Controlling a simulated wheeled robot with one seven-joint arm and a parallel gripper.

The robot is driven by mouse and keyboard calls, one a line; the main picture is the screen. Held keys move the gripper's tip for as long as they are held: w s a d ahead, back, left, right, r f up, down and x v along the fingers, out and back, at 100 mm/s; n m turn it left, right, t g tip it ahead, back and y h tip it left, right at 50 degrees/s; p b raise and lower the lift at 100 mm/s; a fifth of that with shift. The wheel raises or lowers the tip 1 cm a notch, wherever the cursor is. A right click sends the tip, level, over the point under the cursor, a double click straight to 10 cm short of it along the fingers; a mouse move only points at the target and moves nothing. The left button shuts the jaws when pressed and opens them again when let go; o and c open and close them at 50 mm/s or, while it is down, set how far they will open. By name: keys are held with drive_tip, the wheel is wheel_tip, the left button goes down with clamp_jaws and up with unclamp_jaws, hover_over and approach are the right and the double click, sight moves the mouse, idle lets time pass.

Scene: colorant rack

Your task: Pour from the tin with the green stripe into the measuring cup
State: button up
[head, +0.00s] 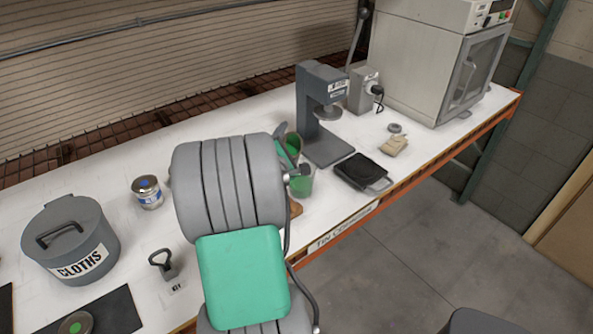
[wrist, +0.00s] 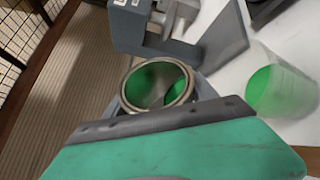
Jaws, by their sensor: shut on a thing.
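My gripper (head: 287,158) is shut on an open tin (head: 293,144). In the wrist view, the tin's round metal rim (wrist: 126,101) faces the camera, with green colorant inside. The tin looks tilted in the head view, and its stripe cannot be made out. The clear measuring cup (head: 303,185) stands on the bench just below and beside the tin, partly hidden by my arm. In the wrist view, the measuring cup (wrist: 282,88) is at the right and has green in it. No falling stream can be made out.
A grey mixer stand (head: 311,120) is behind the cup, and a black scale (head: 362,172) is to its right. A blue-marked tin (head: 147,192), a cloths bin (head: 71,240) and a green-dotted lid (head: 75,323) are on the left. The bench's front edge runs close by.

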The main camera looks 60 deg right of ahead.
drive_tip(key=shift+s+r+m+h+b, duration=0.15)
drive_tip(key=shift+r+m+h+b, duration=0.55)
drive_tip(key=shift+b, duration=1.05)
idle(1.4)
drive_tip(key=shift+f+m+b, duration=0.35)
drive_tip(key=shift+m+b, duration=0.05)
drive_tip(key=shift+b, duration=0.2)
idle(0.3)
